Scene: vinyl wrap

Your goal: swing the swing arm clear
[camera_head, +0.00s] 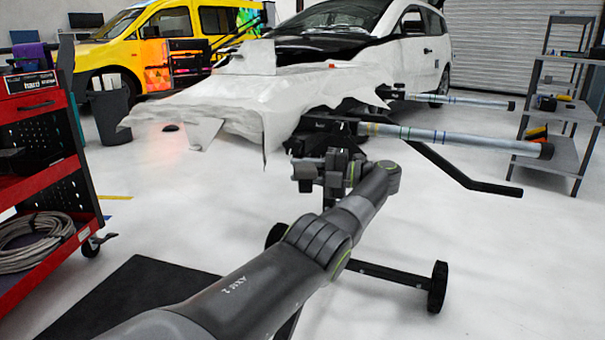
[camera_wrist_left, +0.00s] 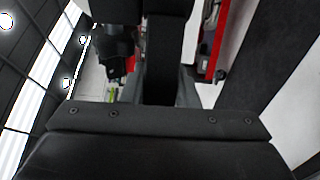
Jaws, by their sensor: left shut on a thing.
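My left gripper (camera_head: 335,148) is in the middle of the head view, shut at a dark part of the stand's swing arm. The swing arm appears as a black bar (camera_head: 452,168) that slants down to the right from beside the gripper. The exact grip point is hidden by my wrist. In the left wrist view a dark upright bar (camera_wrist_left: 165,50) fills the space in front of the gripper. My right gripper is not in view.
Two silver rollers (camera_head: 450,134) stick out to the right near the bar. White wrap film (camera_head: 240,108) drapes at the car's (camera_head: 350,25) front. A wheeled base (camera_head: 385,272) stands below. A red tool cart (camera_head: 40,150) is left, a grey shelf (camera_head: 560,150) right. Floor at lower right is clear.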

